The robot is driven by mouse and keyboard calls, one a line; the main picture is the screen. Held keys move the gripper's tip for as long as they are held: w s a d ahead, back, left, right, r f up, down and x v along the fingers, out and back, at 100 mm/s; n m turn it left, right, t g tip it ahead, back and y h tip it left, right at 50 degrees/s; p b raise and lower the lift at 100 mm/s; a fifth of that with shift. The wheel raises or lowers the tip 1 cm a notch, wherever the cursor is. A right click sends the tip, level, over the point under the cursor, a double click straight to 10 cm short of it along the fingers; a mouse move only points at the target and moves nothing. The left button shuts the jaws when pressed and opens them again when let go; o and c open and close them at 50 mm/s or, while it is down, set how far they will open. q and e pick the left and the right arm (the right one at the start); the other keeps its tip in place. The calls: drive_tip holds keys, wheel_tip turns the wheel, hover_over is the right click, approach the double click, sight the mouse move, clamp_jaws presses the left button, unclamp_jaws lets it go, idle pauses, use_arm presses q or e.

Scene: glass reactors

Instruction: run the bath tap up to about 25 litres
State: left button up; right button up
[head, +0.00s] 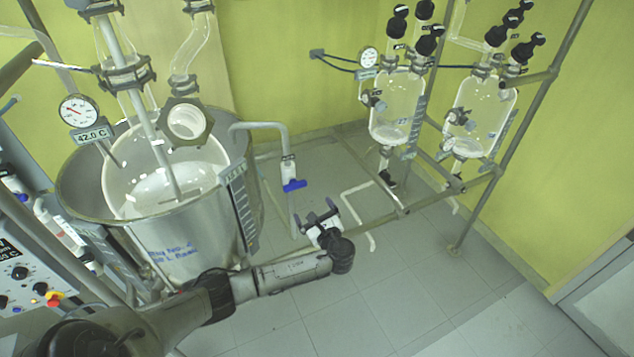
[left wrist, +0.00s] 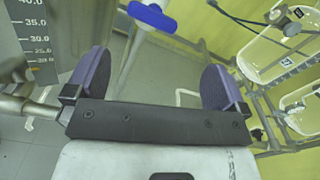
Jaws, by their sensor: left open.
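The bath tap has a blue handle (head: 294,185) on a white and metal pipe that comes off the right side of the steel bath (head: 165,225). The blue handle also shows at the top of the left wrist view (left wrist: 152,17), beyond the fingers. My left gripper (head: 318,215) is open and empty, just below and right of the handle and apart from it. Its two purple-padded fingers show in the left wrist view (left wrist: 156,85). A level scale (head: 242,215) runs down the bath's right side; part of it shows in the left wrist view (left wrist: 36,40). My right gripper is not in view.
A round dial gauge (head: 79,111) with a 42.0 C display (head: 92,134) is at the bath's left. A glass vessel (head: 165,180) sits inside the bath. Two smaller glass reactors (head: 397,105) hang on a metal frame at the right. A control panel (head: 25,275) stands at the left. The floor at front right is clear.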

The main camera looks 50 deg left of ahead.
sight(297, 186)
use_arm(q)
drive_tip(key=a+m, duration=0.1)
drive_tip(key=a, duration=0.3)
drive_tip(key=w+a+m+b, duration=0.1)
drive_tip(key=a, duration=0.4)
drive_tip(key=w+a+m, duration=0.1)
drive_tip(key=a, duration=0.3)
drive_tip(key=shift+w+a+f+b, duration=0.1)
drive_tip(key=shift+w+a+b, duration=0.05)
drive_tip(key=shift+a+b, duration=0.15)
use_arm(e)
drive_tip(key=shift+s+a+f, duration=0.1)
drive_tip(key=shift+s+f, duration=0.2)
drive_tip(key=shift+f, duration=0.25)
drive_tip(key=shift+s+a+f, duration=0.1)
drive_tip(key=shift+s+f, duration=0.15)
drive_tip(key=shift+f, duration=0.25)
use_arm(q)
drive_tip(key=c, duration=0.6)
drive_tip(key=shift+c, duration=0.2)
